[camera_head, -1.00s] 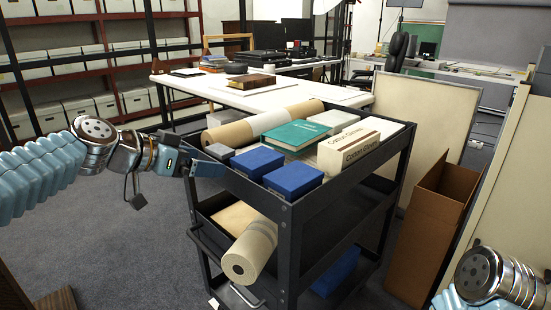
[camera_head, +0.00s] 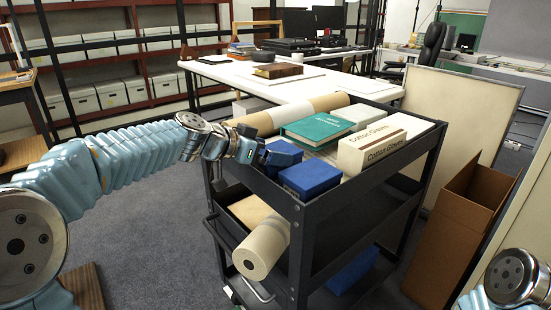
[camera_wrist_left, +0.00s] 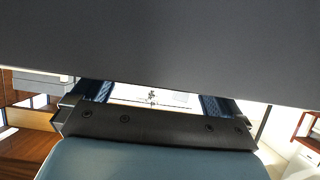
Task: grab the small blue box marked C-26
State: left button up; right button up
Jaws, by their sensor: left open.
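Two small blue boxes lie at the near left end of the cart's top tray, one at the left (camera_head: 284,160) and one nearer (camera_head: 311,178). No C-26 mark is legible on either. My left gripper (camera_head: 262,153) is at the cart's left edge, right up against the left blue box; the fingertips are partly hidden, and I cannot tell whether they touch it. In the left wrist view the two fingers of the left gripper (camera_wrist_left: 155,97) stand apart, with light background between them and a dark surface across the top. My right gripper is out of view.
The black cart (camera_head: 305,213) also holds a teal book (camera_head: 317,130), a Cotton Gloves box (camera_head: 370,153) and a long roll (camera_head: 270,118). Lower shelves hold another roll (camera_head: 262,250) and a blue item (camera_head: 352,270). An open cardboard box (camera_head: 462,225) stands to the right.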

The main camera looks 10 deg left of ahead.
pick_arm(q)
jog(key=shift+x, duration=1.2)
jog(key=shift+r, duration=0.1)
jog(key=c, duration=0.8)
